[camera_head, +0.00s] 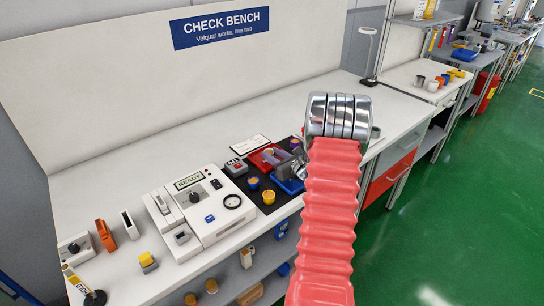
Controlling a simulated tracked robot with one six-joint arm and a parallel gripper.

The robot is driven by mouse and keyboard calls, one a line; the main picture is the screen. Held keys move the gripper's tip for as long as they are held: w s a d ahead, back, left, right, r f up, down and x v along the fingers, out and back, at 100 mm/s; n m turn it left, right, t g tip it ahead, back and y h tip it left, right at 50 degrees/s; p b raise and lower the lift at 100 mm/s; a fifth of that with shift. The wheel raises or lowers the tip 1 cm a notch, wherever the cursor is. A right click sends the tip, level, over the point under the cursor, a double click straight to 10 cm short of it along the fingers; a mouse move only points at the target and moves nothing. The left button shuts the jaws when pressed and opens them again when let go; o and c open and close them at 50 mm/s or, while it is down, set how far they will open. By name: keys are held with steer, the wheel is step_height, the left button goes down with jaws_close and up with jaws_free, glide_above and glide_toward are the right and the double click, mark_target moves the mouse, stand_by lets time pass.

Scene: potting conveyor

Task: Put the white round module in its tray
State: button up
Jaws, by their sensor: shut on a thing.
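My gripper (289,166) shows in part as grey metal over the right end of the black mat, beside my red ribbed arm. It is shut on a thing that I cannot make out. I see no white round module clearly anywhere. I cannot tell which tray is the white module's.
A yellow round module (268,197) and a blue-and-yellow one (253,183) stand on the black mat (272,207). A white READY tester (207,204) stands to the left. A grey-and-red box (236,167) is behind. The white bench (404,110) is clear towards the lamp (368,55).

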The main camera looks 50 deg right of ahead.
steer(key=shift+f, duration=0.3)
steer(key=o, duration=1.1)
steer(key=shift+r, duration=0.1)
steer(key=v, duration=1.2)
